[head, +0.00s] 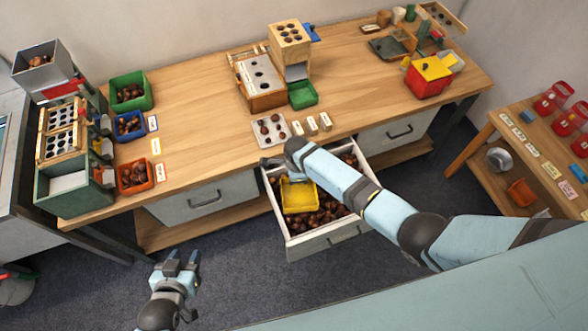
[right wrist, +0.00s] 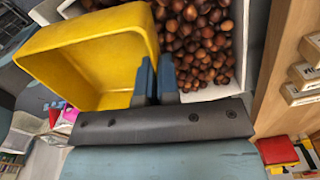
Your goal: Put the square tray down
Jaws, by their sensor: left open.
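The square yellow tray (head: 299,196) is over the chestnuts in the open drawer, and looks empty. In the right wrist view the tray (right wrist: 85,60) fills the upper left. My right gripper (right wrist: 157,78) has its two fingers close together at the tray's near right wall, shut on it. In the head view my right forearm reaches over the drawer from the right and hides that grip. Whether the tray touches the chestnuts is hard to tell. My left gripper (head: 180,262) is open and empty above the floor, left of the drawer.
The open drawer (head: 322,240) holds many chestnuts (right wrist: 203,40). A metal tray (head: 257,139) with several chestnuts lies on the workbench (head: 205,130) behind it, beside small label blocks (head: 312,125). Green, blue and orange bins stand at the bench's left. The bench middle left is clear.

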